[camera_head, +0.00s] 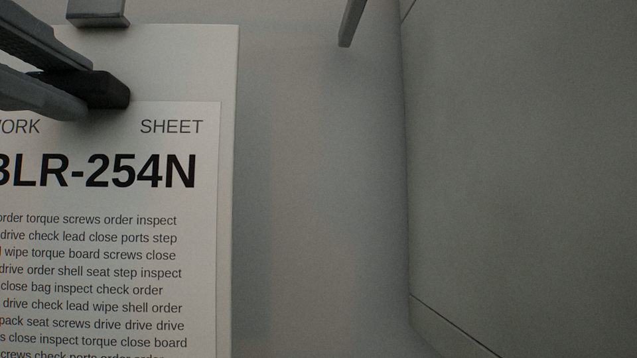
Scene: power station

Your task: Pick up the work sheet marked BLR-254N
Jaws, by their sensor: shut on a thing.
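The work sheet (120,205) is at the left, a white page printed "SHEET" with a large "LR-254N" and lines of small text. Its left side and bottom are cut off by the picture edge, and part of its heading is out of view. A larger pale backing panel (180,65) shows behind it, above and to the right.
A grey block-like clip (98,12) is at the panel's top edge. A thin grey bar (350,22) hangs in at the top middle. A large plain grey panel (525,170) fills the right. The grey surface between is bare.

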